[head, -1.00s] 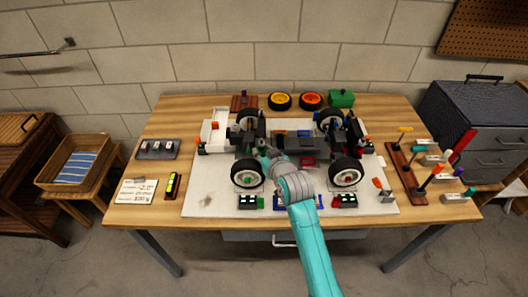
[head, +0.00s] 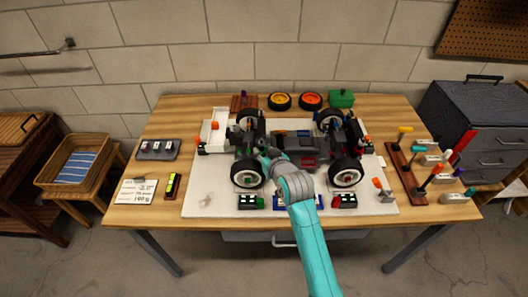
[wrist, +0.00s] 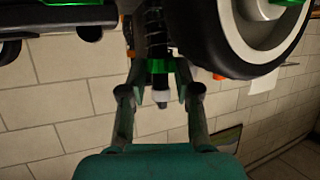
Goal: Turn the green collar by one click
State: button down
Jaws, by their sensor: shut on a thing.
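The green collar (wrist: 158,66) sits around the lower end of a dark coil-spring shock (wrist: 155,35) in the wrist view. My gripper (wrist: 160,78) is shut on the collar, with one finger on each side of it. A pale rod end shows just below the collar. In the head view my gripper (head: 263,157) is beside the car's near left wheel (head: 248,174). The collar is too small and covered there to make out clearly.
The big tyre (wrist: 255,35) is close to my right finger in the wrist view. The car chassis (head: 290,143) stands on a white mat (head: 205,203). A rack of coloured tools (head: 403,165) is at the right, and a written card (head: 137,190) is at the left.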

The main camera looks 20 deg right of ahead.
jog(key=c, duration=0.8)
grip_release()
jog(key=shift+c, duration=0.2)
jog(key=v, duration=1.2)
jog(key=shift+s, duration=0.1)
